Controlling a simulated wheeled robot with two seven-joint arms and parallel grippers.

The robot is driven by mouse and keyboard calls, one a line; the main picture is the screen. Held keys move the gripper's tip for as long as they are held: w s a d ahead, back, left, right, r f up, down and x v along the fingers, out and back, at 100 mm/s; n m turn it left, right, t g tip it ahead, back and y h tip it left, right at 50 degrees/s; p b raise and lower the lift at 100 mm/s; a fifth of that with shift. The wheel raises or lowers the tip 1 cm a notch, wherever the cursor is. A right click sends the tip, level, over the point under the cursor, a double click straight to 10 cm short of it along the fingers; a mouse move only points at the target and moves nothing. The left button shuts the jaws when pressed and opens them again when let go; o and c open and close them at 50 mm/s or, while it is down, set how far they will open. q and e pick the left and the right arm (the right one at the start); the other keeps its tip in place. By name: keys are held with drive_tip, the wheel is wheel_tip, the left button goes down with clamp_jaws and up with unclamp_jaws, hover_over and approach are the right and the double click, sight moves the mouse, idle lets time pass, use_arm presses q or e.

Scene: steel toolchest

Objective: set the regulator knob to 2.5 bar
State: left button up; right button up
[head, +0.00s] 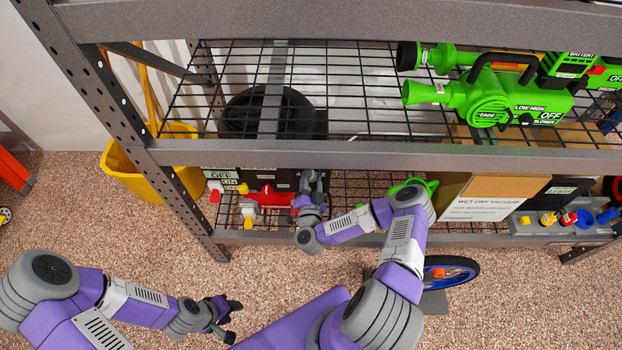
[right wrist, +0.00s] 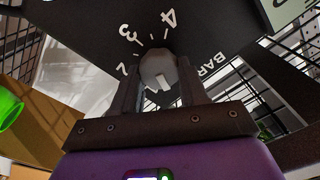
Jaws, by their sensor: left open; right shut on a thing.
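The regulator knob (right wrist: 158,70) is a grey faceted knob on a dark dial face (right wrist: 215,25) in the right wrist view. White numerals 2, 3 and 4 and the word BAR surround it. The knob sits between the two fingers of my right gripper (right wrist: 160,80), which is shut on it. A pale mark shows on the knob's near side; the setting it indicates cannot be told. In the head view my right gripper (head: 311,184) is at the dark regulator unit (head: 282,179) on the lower shelf and hides the knob. My left gripper (head: 229,318) is open and empty above the carpet.
The upper wire shelf (head: 355,115) overhangs my right gripper and carries a green blower (head: 490,102). A red and white valve part (head: 265,198) is left of my right gripper. A cardboard box (head: 485,190) stands to its right. A yellow bucket (head: 140,175) is left of the rack.

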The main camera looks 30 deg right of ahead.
drive_tip(key=m, duration=0.6)
drive_tip(key=shift+f+m+p, duration=0.1)
drive_tip(key=shift+m+p, duration=0.2)
drive_tip(key=shift+p, duration=0.05)
drive_tip(key=m, duration=0.3)
drive_tip(key=shift+d+m, duration=0.1)
drive_tip(key=shift+m, duration=0.2)
drive_tip(key=m, duration=0.3)
drive_tip(key=shift+f+m+b, duration=0.15)
drive_tip(key=shift+m+b, duration=0.15)
drive_tip(key=shift+b, duration=0.1)
drive_tip(key=m+b, duration=0.1)
drive_tip(key=m, duration=0.4)
drive_tip(key=shift+f+m+b, duration=0.15)
drive_tip(key=shift+m+b, duration=0.15)
drive_tip(key=m+b, duration=0.1)
drive_tip(key=m, duration=0.2)
drive_tip(key=shift+m+b, duration=0.7)
drive_tip(key=shift+m, duration=1)
